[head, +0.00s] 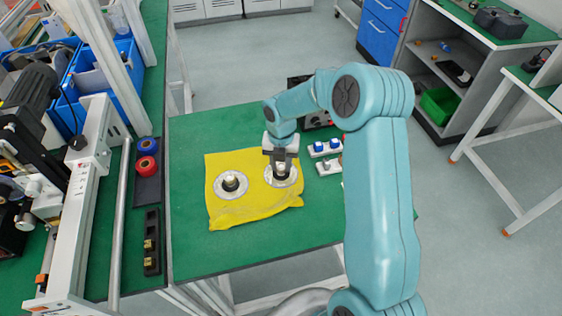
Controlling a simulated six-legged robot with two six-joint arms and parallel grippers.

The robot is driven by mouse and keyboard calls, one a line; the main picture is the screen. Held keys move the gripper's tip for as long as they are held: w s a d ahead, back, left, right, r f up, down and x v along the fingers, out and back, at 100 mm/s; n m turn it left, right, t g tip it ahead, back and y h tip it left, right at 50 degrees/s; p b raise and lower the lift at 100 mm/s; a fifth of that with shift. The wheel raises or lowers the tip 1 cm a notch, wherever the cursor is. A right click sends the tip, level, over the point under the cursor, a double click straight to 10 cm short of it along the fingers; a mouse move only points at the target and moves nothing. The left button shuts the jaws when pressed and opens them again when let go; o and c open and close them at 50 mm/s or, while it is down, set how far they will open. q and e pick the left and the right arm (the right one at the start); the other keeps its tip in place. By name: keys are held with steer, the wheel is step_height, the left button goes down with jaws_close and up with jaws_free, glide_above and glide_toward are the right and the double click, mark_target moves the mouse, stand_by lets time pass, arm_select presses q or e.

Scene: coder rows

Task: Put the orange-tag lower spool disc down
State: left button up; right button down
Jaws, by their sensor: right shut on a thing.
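Two round silvery spool discs with dark hubs are at a yellow cloth (254,208) on the green table (205,260). The left disc (222,192) lies flat on the cloth, with nothing touching it. The right disc (291,180) is under my right gripper (281,165), which comes down from above and is shut on its hub. The gripper hides part of that disc. I cannot tell whether the disc rests on the cloth or hangs just above it. No orange tag can be made out on either disc. My left gripper is out of view.
Small white blocks with blue tops (325,149) stand right of the cloth, close to my right arm. A black box (300,82) stands behind, partly hidden. On the left bench, a dark tray (148,190) holds a blue and a red spool. The table's front left is clear.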

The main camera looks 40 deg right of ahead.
mark_target(281, 166)
steer(key=shift+f, duration=0.3)
steer(key=c, duration=0.9)
jaws_free()
steer(key=shift+s, duration=0.1)
steer(key=shift+o, duration=0.7)
steer(key=shift+r, duration=0.55)
step_height(281, 166, up, 12)
steer(key=b, duration=0.1)
steer(key=shift+f, duration=0.2)
